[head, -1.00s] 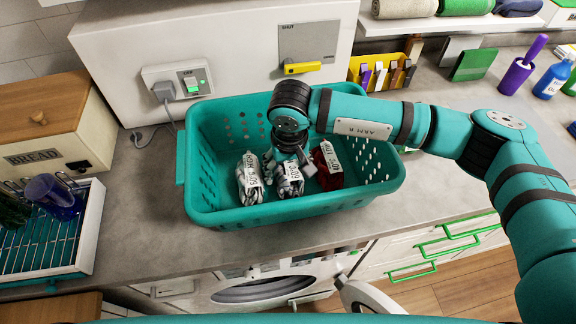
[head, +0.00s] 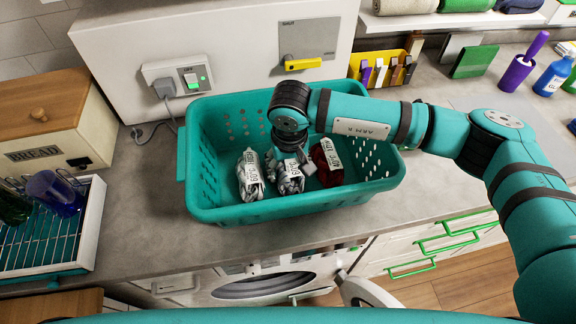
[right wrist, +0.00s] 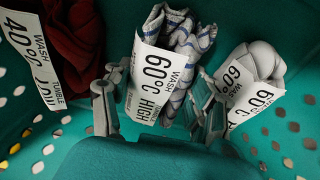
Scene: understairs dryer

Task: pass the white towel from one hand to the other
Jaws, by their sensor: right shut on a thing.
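In the head view three tagged cloth bundles lie in the teal basket (head: 230,209). The middle one, white with dark stripes (head: 291,186), has a "60°C wash high" tag; it also shows in the right wrist view (right wrist: 187,40). My right gripper (head: 287,157) is down in the basket, shut on this striped bundle, with a finger on either side of it in the right wrist view (right wrist: 157,110). A plain white bundle (head: 250,176) with a 60°C tag lies to its left. I cannot tell which is the towel. My left gripper is out of view.
A dark red bundle (head: 327,168) lies right of the striped one, tagged 40°C. The basket walls stand close around. A drying rack (head: 85,235) and bread box (head: 50,130) are on the left. Bare counter (head: 150,205) lies between rack and basket.

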